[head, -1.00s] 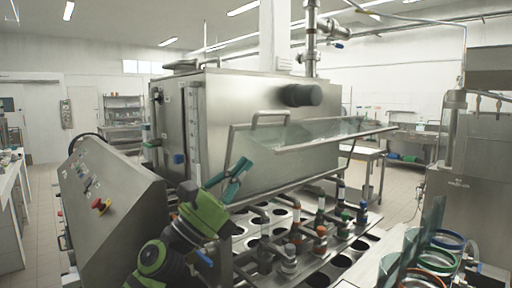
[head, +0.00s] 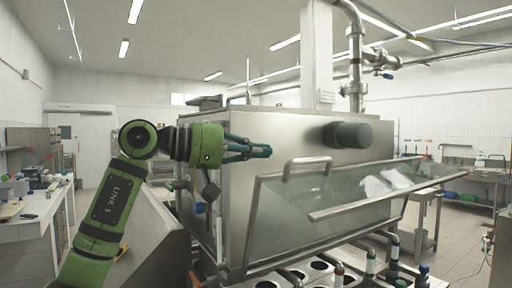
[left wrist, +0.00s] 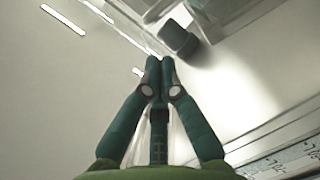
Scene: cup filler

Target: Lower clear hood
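The clear hood (head: 345,220) is a see-through panel in a metal frame on the front of the steel filler tank (head: 290,135). It slopes outward, raised at an angle, with a handle (head: 307,165) on its upper left edge and a long front bar (head: 390,200). My left gripper (head: 268,151) is in front of the tank's left part, above and left of the handle, apart from it in the picture. In the left wrist view its fingertips (left wrist: 160,62) are together with nothing visible between them. My right gripper is not in view.
A dark round cylinder (head: 348,135) sticks out from the tank front, to the right of my left gripper. Bottles (head: 371,262) and round holders stand below the hood. A sloped control cabinet (head: 150,235) is at the left, behind my arm.

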